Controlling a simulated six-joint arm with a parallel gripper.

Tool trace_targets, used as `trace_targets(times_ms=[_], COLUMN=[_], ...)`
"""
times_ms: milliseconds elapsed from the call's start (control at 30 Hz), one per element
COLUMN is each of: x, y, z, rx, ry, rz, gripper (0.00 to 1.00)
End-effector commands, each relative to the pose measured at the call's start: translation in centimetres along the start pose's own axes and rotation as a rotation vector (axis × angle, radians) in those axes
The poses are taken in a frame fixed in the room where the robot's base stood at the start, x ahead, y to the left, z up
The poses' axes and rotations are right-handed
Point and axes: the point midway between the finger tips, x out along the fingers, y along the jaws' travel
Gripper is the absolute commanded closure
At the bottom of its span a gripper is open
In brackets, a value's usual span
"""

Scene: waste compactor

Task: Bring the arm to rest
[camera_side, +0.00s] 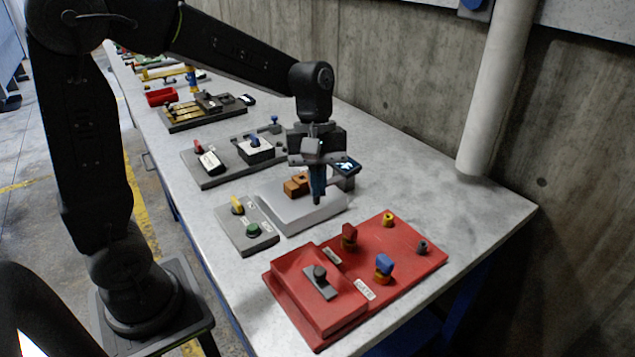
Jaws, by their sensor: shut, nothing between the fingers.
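My gripper (318,196) points down in the middle of the picture, its fingers together and empty. It hangs over or just in front of a light grey plate (312,217) that carries an orange-brown block (296,186). The block is partly hidden behind the gripper. My dark arm reaches in from the left, with its forearm sloping down to the wrist. I cannot tell whether the fingertips touch the plate.
A red panel (408,258) with several coloured knobs lies in front. A small grey panel (240,243) with yellow and green buttons is at the left. More panels (205,111) stand farther back. Bare table lies to the right, before a concrete wall (405,80) and white pipe (495,95).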

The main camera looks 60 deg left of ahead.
Motion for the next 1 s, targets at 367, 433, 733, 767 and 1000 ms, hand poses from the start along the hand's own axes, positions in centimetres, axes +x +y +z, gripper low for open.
trace_targets(times_ms=[367, 433, 733, 767, 1000], x=[-2.3, -2.8, -3.4, -3.4, -3.3], y=[-3.8, -5.3, -10.3, -10.5, -10.8], z=[2.8, 3.7, 5.8, 5.9, 5.8], rx=[0.364, 0.509, 1.002, 1.031, 1.080], ry=[0.205, 0.292, 0.628, 0.649, 0.680], rz=[0.091, 0.111, 0.120, 0.117, 0.104], gripper=[1.00, 1.00, 1.00, 1.00, 1.00])
